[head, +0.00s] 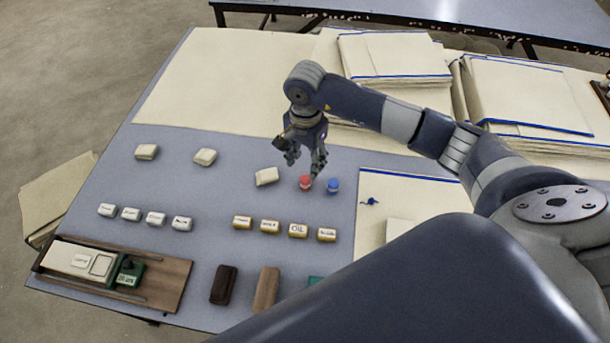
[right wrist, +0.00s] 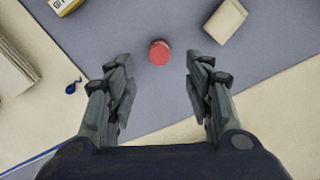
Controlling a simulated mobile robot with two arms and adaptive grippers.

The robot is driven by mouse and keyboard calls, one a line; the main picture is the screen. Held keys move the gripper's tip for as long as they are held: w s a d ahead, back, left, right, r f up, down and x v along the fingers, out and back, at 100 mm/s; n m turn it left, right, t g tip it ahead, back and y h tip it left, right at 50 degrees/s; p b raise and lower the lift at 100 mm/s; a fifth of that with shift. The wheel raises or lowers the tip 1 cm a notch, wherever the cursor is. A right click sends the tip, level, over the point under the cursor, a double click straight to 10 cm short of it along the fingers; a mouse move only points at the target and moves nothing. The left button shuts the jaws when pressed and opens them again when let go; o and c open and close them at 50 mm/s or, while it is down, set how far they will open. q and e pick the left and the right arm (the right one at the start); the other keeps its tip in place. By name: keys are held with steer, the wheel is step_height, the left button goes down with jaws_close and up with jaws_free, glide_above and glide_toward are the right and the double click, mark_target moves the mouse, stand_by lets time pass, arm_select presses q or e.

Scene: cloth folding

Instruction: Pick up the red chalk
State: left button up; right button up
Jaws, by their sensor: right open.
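The red chalk (head: 305,183) is a small round red piece on the grey-blue table top, just left of a blue piece (head: 333,185) of like shape. My right gripper (head: 306,160) is open and empty, above and just behind the red chalk in the head view. In the right wrist view the red chalk (right wrist: 159,52) lies ahead of the open fingers (right wrist: 158,88), about midway between them and touching neither. My left gripper is not in view.
A cream block (head: 266,177) lies left of the red chalk. Labelled blocks (head: 298,230) stand in rows nearer the front. A cream cloth (head: 415,190) with a small blue item (head: 370,201) lies to the right. Stacked cloths (head: 395,57) are behind.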

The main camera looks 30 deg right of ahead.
mark_target(306, 178)
steer(key=shift+s+f, duration=0.1)
steer(key=shift+f, duration=0.8)
step_height(306, 178, down, 5)
steer(key=shift+r+p, duration=0.1)
steer(key=shift+p, duration=0.9)
steer(key=shift+f, duration=0.45)
steer(key=shift+c, duration=0.3)
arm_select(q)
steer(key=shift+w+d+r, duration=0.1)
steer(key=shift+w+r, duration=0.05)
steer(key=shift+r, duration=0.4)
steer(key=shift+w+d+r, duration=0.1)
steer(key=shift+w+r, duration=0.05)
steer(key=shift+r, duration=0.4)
arm_select(e)
jaws_close()
